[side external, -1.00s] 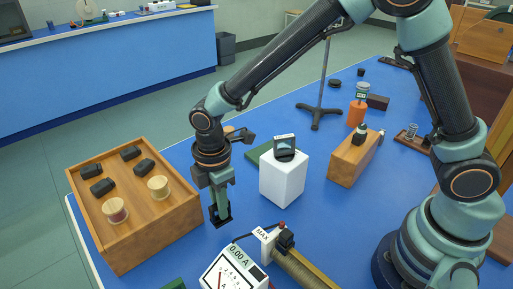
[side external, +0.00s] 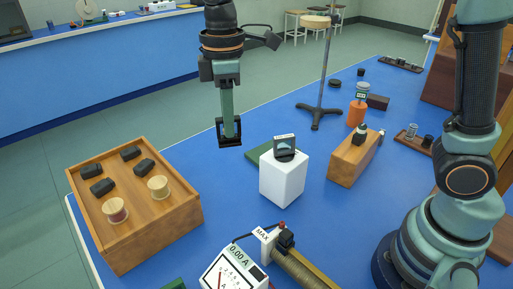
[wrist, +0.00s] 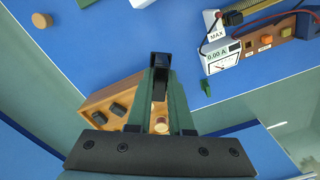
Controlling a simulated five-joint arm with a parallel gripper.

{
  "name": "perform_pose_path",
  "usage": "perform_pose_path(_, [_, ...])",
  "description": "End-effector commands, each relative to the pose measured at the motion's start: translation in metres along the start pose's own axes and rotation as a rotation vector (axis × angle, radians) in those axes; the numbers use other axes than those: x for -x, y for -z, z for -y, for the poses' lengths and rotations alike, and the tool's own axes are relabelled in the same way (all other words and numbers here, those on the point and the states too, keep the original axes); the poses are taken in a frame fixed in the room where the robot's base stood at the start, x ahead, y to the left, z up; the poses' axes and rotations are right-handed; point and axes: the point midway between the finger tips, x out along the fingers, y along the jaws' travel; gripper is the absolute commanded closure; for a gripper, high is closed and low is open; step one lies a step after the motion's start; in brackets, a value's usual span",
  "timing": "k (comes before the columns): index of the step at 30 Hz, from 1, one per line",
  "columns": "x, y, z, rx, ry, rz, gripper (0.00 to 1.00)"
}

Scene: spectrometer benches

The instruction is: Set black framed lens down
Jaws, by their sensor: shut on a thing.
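My gripper (side external: 229,118) is shut on the black framed lens (side external: 230,141) and holds it high above the blue bench, pointing down. In the side view the lens hangs between the wooden tray and the white block. In the wrist view the black frame (wrist: 160,62) shows between my green fingertips (wrist: 160,78); its glass is hard to make out there.
A wooden tray (side external: 180,222) with black blocks and spools stands at the left. A white block (side external: 283,182) bears another small dark-framed piece (side external: 284,147). A meter (side external: 233,270) stands in front, and a stand (side external: 318,115) behind. Bare blue bench lies between tray and block.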

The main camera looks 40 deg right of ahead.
Motion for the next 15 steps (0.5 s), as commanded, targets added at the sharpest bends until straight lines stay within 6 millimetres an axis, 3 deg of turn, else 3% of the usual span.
perform_pose_path(6, [0.024, -0.056, -0.048, -0.568, -0.002, -0.003, 1.0])
perform_pose_path(15, [0.048, -0.12, -0.082, -1.174, -0.001, -0.003, 1.0])
